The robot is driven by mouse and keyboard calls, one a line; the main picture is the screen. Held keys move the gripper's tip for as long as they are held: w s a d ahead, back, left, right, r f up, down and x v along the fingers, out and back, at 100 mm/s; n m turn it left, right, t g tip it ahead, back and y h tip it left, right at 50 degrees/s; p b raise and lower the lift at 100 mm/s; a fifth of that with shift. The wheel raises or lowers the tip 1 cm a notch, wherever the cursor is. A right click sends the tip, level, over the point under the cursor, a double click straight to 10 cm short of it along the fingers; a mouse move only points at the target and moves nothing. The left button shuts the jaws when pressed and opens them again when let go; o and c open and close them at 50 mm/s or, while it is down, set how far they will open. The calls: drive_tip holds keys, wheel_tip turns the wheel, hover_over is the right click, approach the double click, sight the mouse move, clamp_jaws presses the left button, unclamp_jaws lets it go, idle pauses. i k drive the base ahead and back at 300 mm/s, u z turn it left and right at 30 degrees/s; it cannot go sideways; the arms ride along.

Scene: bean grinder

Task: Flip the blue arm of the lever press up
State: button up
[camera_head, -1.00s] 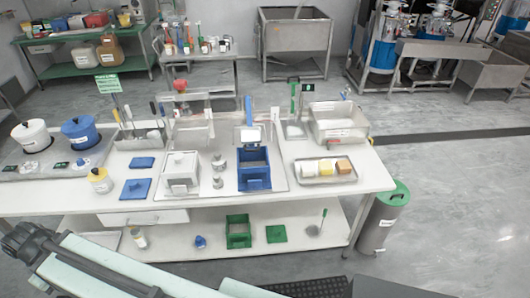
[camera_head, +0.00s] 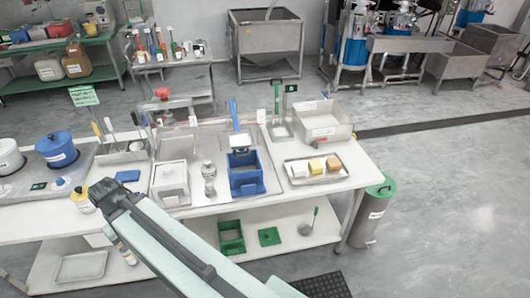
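The lever press with a blue box-shaped base (camera_head: 246,178) stands on the white table, right of its middle. Its blue arm (camera_head: 234,113) extends toward the top of the picture behind the base, with a white plate (camera_head: 240,141) near its lower end. The exact angle of the arm is hard to judge from this view. Nothing of mine touches the press. My own arm crosses the lower left of the picture, in front of the table. My gripper's fingers do not show.
A green-handled press (camera_head: 279,108) stands behind and right of the blue one. A tray (camera_head: 301,180) with colored blocks and a grey bin (camera_head: 325,123) lie to the right. A white lidded box (camera_head: 171,182) and metal cylinders (camera_head: 209,180) stand left.

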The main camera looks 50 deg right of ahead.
sight(240, 140)
drive_tip(key=z, duration=0.25)
drive_tip(key=i, duration=1)
drive_tip(key=u, duration=0.05)
